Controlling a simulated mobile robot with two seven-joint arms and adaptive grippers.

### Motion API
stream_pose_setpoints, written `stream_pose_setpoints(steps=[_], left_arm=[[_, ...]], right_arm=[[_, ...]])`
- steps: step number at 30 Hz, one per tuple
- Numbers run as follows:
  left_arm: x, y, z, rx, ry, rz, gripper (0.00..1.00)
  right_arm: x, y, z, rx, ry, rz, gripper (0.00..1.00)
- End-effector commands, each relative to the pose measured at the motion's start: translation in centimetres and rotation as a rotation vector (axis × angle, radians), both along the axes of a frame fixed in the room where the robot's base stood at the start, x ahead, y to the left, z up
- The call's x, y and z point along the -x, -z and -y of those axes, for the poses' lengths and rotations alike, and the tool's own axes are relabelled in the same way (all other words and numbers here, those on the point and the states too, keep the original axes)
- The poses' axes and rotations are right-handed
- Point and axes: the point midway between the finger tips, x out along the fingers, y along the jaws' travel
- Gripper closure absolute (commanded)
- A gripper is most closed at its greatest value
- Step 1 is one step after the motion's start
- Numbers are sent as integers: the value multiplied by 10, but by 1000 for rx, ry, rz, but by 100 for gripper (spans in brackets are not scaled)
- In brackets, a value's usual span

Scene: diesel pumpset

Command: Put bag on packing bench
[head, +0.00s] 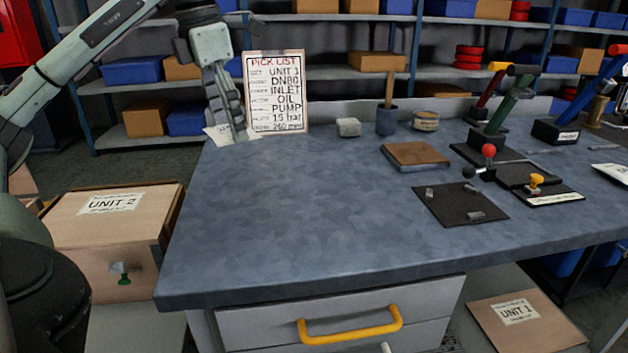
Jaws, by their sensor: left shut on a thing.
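My left gripper (238,126) points down at the far left corner of the blue-grey bench (290,200), beside the pick list board. It is shut on a small pale thing (216,132), mostly hidden by the fingers, which may be the bag. I cannot tell whether this thing touches the bench top. Another white packet with dark print (612,171) lies at the bench's right edge, cut off by the picture. Which bench is the packing bench is not marked. My right gripper is out of view.
The pick list board (276,92) stands close to the left gripper. A wooden block (415,155), a black mat (460,204) and lever tools (508,103) occupy the right side. The bench's left and middle are clear. A UNIT 2 crate (110,230) stands at left.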

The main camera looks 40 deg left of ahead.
Motion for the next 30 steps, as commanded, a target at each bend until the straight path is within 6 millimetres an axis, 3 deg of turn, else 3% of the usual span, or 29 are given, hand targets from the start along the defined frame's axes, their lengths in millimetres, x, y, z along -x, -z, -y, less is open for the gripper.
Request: stream_pose_setpoints(steps=[5, 12, 18, 25, 30], left_arm=[[-5, 13, 19, -2, 6, 0, 51], [-21, 45, 73, 0, 7, -1, 51], [-30, 64, 104, -1, 4, 0, 51], [-32, 83, 112, -2, -1, -3, 51], [-32, 106, 111, -2, -1, -1, 51]], right_arm=[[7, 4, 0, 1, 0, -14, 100], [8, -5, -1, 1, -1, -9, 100], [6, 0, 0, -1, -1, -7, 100], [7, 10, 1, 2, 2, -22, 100], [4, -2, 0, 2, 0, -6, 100]])
